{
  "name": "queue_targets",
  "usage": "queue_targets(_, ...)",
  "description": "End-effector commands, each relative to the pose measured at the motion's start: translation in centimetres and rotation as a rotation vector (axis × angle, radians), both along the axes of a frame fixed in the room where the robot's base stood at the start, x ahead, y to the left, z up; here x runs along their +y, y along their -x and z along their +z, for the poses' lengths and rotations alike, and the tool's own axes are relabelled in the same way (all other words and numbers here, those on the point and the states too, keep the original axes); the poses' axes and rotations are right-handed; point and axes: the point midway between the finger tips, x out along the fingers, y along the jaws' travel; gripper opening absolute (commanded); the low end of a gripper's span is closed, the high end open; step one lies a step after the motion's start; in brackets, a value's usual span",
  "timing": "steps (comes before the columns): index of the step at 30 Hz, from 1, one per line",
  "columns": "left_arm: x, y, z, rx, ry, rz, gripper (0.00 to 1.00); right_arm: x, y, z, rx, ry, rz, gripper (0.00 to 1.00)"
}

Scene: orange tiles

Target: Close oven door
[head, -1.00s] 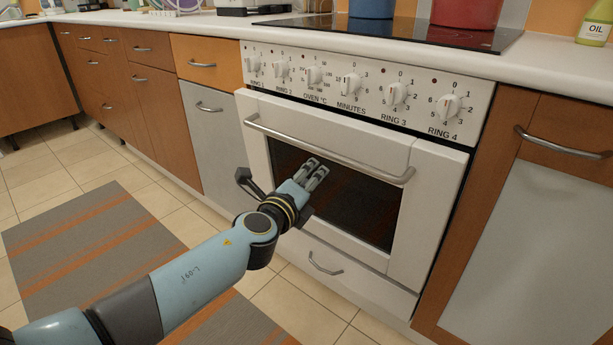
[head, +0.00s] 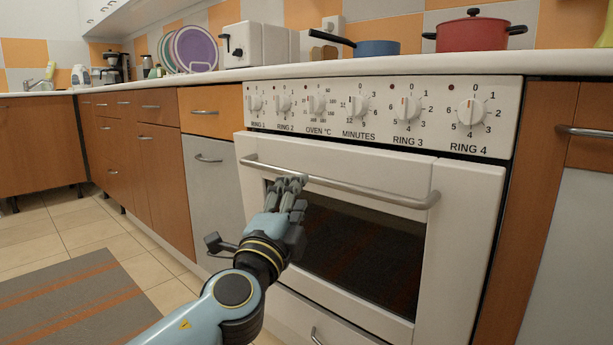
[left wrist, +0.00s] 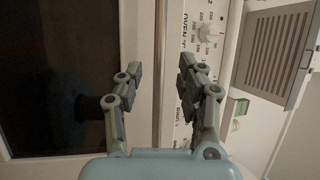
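The white oven (head: 380,118) has a door with a dark window (head: 360,250) and a metal bar handle (head: 370,190) across its top. The door looks nearly upright, its upper edge seeming to stand slightly out from the control panel; the exact gap is hard to tell. My left gripper (head: 290,182) is in front of the door's upper left part, its fingertips overlapping the handle in the head view. In the left wrist view, my left gripper's fingers (left wrist: 160,74) are apart, with the dark window (left wrist: 65,80) to their left. Contact with the handle cannot be told. My right gripper is out of view.
The counter above holds a red pot (head: 472,33), a blue pan (head: 377,47) and a toaster (head: 255,43). Wooden cabinets (head: 158,180) stand left of the oven. A striped rug (head: 70,305) lies on the tiled floor at left.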

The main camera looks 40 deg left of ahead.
Motion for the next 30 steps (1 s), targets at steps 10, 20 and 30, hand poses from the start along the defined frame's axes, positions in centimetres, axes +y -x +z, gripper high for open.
queue_targets(10,1.9,-5.5,1.7,0.000,-0.002,0.000,0.38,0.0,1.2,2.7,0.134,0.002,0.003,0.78)
queue_targets(20,2.1,-6.3,1.7,0.003,-0.002,-0.001,0.38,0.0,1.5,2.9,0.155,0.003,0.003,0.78)
queue_targets(30,2.1,-6.2,1.7,0.003,-0.001,0.000,0.03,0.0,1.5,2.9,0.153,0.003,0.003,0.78)
